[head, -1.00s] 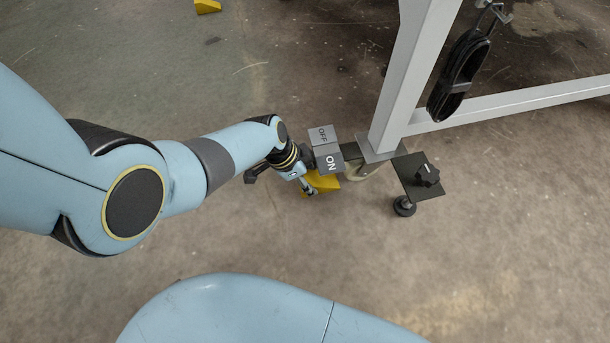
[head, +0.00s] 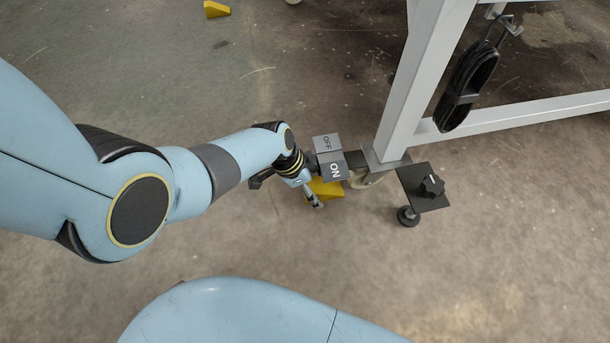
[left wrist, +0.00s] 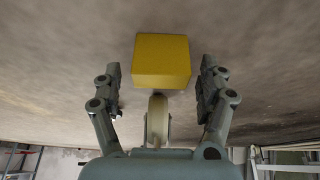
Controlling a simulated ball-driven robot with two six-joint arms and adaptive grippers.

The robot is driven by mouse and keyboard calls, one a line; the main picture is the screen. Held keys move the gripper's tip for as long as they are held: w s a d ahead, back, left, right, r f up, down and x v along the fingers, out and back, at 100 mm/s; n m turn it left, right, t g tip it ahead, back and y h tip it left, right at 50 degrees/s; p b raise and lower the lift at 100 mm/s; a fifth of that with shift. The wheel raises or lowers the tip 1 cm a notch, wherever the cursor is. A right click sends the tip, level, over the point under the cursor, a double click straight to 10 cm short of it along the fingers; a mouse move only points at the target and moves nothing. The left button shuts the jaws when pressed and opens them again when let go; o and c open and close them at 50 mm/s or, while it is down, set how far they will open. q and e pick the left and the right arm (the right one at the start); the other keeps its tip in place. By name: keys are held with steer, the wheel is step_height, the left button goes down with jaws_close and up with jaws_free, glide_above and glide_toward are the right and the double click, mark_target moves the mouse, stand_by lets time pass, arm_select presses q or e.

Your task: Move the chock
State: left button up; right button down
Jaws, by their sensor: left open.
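The yellow chock (head: 326,189) is on the floor beside the caster wheel (head: 364,179) at the foot of the grey frame. My left gripper (head: 317,201) is down at the chock and partly covers it in the head view. In the left wrist view the chock (left wrist: 161,61) lies ahead of the open fingers (left wrist: 160,88), centred between them, with a visible gap on each side. The wheel (left wrist: 158,118) also shows there, below the chock in the picture. The OFF/ON pedal (head: 329,158) hides part of the chock and wheel. My right gripper is not in view.
The grey frame leg (head: 408,100) rises just right of the wheel. A levelling foot (head: 408,216) under a dark plate with a black knob (head: 432,185) stands further right. A black cable coil (head: 465,85) hangs on the frame. Another yellow chock (head: 216,9) lies at the far left. Open floor surrounds the front.

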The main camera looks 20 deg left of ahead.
arm_select(q)
steer(key=v, duration=1.2)
steer(key=shift+f, duration=0.1)
